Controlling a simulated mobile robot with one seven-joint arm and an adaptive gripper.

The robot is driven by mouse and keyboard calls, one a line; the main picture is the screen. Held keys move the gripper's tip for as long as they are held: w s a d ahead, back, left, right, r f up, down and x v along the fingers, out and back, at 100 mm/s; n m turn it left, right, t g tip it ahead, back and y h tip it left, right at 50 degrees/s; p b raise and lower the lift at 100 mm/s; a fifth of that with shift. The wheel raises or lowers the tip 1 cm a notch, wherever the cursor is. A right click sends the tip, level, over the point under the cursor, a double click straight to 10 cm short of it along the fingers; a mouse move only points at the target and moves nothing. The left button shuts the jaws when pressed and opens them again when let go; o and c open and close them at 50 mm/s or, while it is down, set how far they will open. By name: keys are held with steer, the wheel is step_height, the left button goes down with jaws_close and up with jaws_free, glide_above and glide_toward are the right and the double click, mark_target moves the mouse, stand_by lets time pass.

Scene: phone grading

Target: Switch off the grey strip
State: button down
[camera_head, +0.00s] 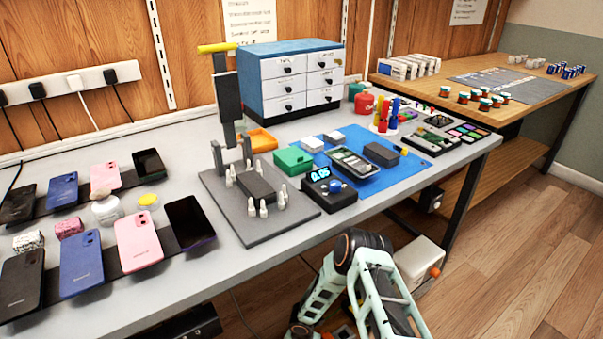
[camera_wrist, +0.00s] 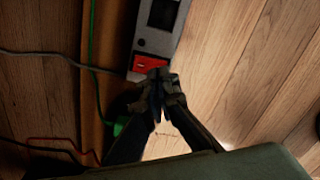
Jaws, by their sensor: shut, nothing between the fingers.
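The grey strip (camera_wrist: 156,35) shows in the wrist view, running up to the top edge with a dark socket area on its face. A red switch (camera_wrist: 149,64) is at its lower end. My gripper (camera_wrist: 158,78) is shut and empty, its fingertips at the lower edge of the red switch. The fingertips overlap that end of the strip, and I cannot tell whether they touch it. The switch's on or off position is not clear. In the head view my arm reaches down in front of the table, and the gripper is hidden.
A green cable (camera_wrist: 91,50) and dark cables (camera_wrist: 45,54) run left of the strip over wooden boards. In the head view, a grey table (camera_head: 330,230) holds phones, a drawer unit (camera_head: 292,80) and a blue mat (camera_head: 410,172). The wooden floor (camera_head: 520,270) at right is clear.

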steer(key=shift+r+p, duration=1.1)
steer(key=shift+r, duration=1.2)
